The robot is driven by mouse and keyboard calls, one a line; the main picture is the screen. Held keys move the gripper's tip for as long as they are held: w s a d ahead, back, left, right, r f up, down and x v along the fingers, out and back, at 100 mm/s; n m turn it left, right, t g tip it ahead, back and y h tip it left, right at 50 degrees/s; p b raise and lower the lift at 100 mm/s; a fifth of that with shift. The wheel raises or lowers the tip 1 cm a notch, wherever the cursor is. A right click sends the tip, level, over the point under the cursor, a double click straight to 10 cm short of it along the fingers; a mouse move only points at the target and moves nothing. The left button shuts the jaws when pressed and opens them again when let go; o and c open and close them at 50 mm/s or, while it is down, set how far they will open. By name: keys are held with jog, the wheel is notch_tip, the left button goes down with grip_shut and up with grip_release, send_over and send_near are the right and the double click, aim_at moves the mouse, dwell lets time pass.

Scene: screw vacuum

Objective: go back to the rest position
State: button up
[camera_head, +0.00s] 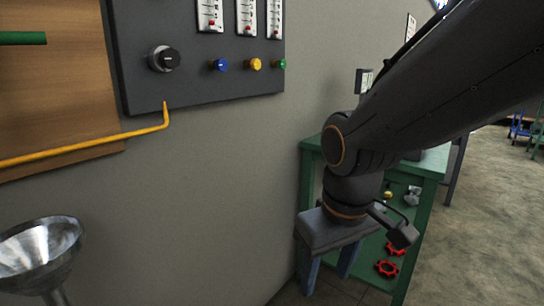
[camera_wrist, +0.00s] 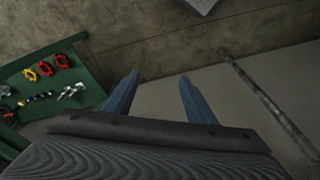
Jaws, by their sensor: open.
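My gripper (camera_head: 328,262) hangs at the end of my dark arm, right of centre in the head view, pointing down in front of the green table. Its two blue fingers stand apart with nothing between them. In the wrist view my gripper (camera_wrist: 158,95) also shows open and empty, with only floor and wall surface beyond the fingers.
A green table (camera_head: 432,185) stands behind my arm, with red ring-shaped parts (camera_head: 388,268) on its lower shelf. A dark control panel (camera_head: 200,60) with a knob and coloured buttons hangs on the wall. A metal funnel (camera_head: 38,250) is at lower left. Open floor lies at right.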

jog(key=s+f+m+g, duration=0.1)
jog(key=s+m+g, duration=0.1)
jog(key=s, duration=0.3)
jog(key=d+r+m+p, duration=0.3)
jog(key=d+r+p, duration=0.7)
jog(key=p, duration=0.9)
jog(key=shift+r+h+p, duration=0.3)
jog(key=shift+r, duration=0.1)
